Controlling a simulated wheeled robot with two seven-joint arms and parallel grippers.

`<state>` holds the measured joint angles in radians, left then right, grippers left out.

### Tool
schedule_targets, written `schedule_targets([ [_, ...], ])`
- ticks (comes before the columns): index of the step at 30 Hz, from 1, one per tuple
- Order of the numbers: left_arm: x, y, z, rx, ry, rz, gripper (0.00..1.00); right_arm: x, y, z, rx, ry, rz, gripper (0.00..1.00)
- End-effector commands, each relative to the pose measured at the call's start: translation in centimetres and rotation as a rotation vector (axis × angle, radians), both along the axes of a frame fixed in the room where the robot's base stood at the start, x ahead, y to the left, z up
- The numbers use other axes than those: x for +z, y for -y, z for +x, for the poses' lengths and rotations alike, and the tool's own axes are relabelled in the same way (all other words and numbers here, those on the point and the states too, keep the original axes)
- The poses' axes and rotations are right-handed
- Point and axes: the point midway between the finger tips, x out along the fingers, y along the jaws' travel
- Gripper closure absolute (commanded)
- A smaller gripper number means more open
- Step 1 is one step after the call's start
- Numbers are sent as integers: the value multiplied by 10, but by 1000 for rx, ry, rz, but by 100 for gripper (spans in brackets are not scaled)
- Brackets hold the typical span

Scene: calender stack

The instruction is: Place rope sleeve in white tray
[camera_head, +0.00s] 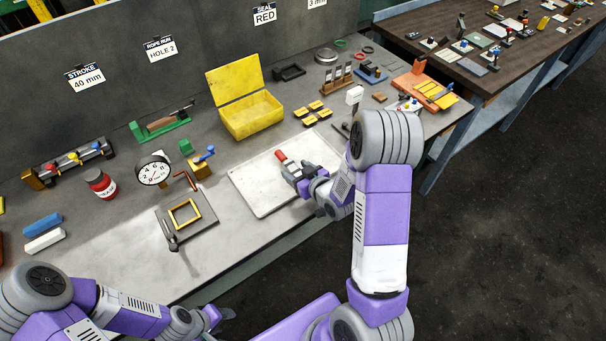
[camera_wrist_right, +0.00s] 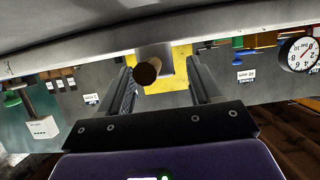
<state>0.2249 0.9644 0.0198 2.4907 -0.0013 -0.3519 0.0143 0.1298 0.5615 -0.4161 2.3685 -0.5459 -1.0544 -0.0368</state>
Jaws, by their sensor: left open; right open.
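The white tray (camera_head: 262,196) lies flat at the middle of the bench, near its front edge. My right gripper (camera_head: 291,170) is over the tray and is open. A small red-ended piece (camera_head: 281,156) shows just beyond its fingertips, over the tray; whether it touches the tray I cannot tell. In the right wrist view, a short cylinder with a brown end (camera_wrist_right: 147,72) shows between the two spread fingers, apart from both. I cannot tell for sure which piece is the rope sleeve. My left gripper (camera_head: 224,314) is open, low in front of the bench, away from the tray.
An open yellow box (camera_head: 252,116) stands behind the tray, with small yellow-black blocks (camera_head: 313,112) to its right. A dial gauge (camera_head: 153,171) and a dark plate with a yellow frame (camera_head: 186,214) are left of the tray. A second table (camera_head: 480,45) is at the far right.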

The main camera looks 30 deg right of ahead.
Motion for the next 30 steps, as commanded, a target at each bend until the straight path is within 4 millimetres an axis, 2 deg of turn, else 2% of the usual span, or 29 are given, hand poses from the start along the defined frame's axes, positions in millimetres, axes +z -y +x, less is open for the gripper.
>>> schedule_targets([
  [2, 5, 0, 0, 0, 0, 0, 52, 5, 0, -1, 0, 0, 0, 37],
  [12, 9, 0, 0, 0, 0, 0, 52, 28, 5, -59, -4, 1, 3, 37],
  [20, 45, 0, 0, 0, 0, 0, 52, 33, 6, -63, 3, -6, -2, 37],
  [30, 90, 0, 0, 0, 0, 0, 52, 39, 7, -78, 1, -5, 0, 37],
])
